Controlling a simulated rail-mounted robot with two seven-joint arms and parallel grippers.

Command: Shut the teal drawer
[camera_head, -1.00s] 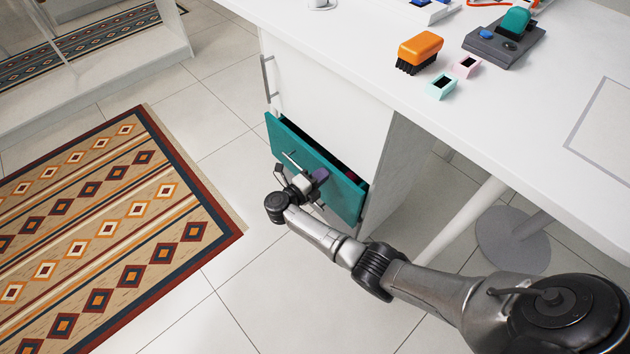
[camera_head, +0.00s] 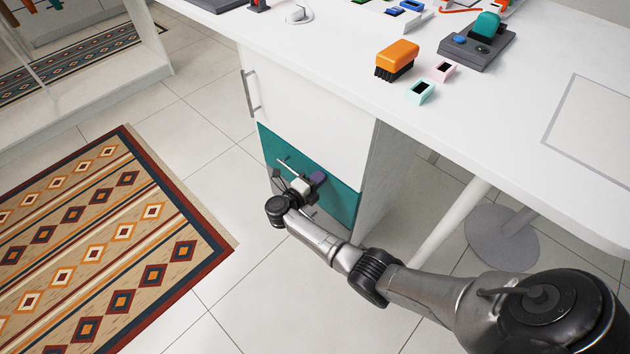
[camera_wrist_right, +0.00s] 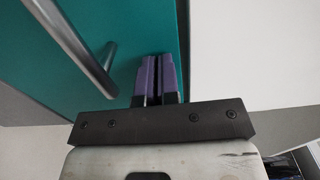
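The teal drawer (camera_head: 338,196) is the lower front of the white desk cabinet. Its front looks flush with the cabinet, with no open gap along its top edge. A grey bar handle (camera_head: 287,166) is on its front, and the handle also shows in the right wrist view (camera_wrist_right: 75,45). My right gripper (camera_head: 318,178) is at the drawer front, to the right of the handle. In the right wrist view its purple fingers (camera_wrist_right: 159,78) are together with nothing between them, and their tips are at or very near the teal face. My left gripper is not in view.
The white desk top (camera_head: 330,65) above holds an orange brush (camera_head: 397,57), small pink and mint blocks and a dark grey device (camera_head: 477,47). A white door (camera_head: 310,120) is above the drawer. A patterned rug (camera_head: 110,250) lies on the tiled floor at left.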

